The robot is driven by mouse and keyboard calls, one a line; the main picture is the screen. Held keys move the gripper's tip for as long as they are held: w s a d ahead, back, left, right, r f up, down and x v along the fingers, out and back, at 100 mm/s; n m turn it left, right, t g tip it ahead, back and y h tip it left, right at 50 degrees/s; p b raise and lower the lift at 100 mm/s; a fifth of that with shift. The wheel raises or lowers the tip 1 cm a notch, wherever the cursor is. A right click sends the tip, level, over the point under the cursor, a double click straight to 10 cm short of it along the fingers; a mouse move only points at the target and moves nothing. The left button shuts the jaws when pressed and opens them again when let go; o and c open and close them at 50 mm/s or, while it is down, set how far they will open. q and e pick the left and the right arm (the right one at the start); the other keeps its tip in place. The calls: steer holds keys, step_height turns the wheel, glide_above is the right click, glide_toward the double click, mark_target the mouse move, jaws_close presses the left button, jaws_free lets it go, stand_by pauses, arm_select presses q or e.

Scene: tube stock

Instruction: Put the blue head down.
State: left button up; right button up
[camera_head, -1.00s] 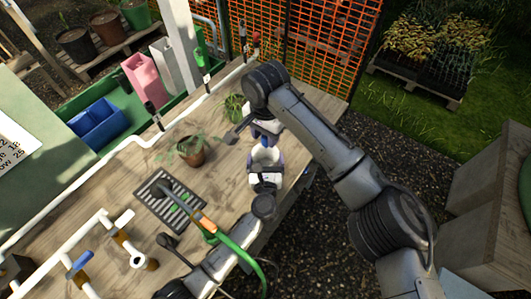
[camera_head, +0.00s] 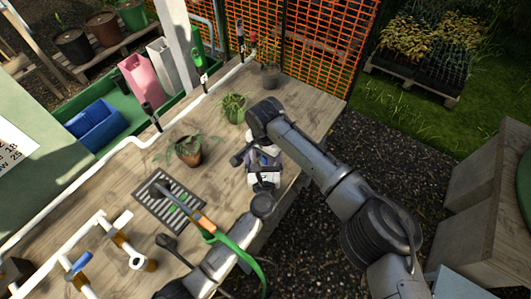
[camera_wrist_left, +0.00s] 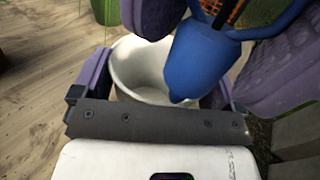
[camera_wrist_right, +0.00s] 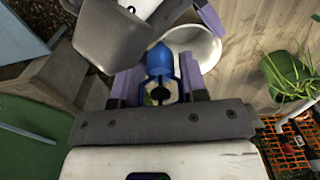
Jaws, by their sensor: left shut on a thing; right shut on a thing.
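The blue head (camera_wrist_right: 160,62) is between the purple fingers of my right gripper (camera_wrist_right: 160,88), which is shut on it. In the left wrist view the blue head (camera_wrist_left: 203,60) is in front of the opening of a white round vessel (camera_wrist_left: 143,68). I cannot tell whether they touch. My left gripper (camera_wrist_left: 155,88) is shut on the white vessel, one finger on each side. In the right wrist view the vessel (camera_wrist_right: 207,42) shows just beyond the blue head. In the head view both grippers are close together above the bench's right edge, largely hiding what they hold.
White piping (camera_head: 60,222) lies at the left. Bare bench top shows around the plants.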

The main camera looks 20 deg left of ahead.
steer(key=o, duration=0.9)
steer(key=shift+f, duration=0.1)
step_height(320, 180, up, 12)
steer(key=shift+r, duration=0.15)
stand_by(0.4)
arm_select(q)
steer(key=o, duration=0.6)
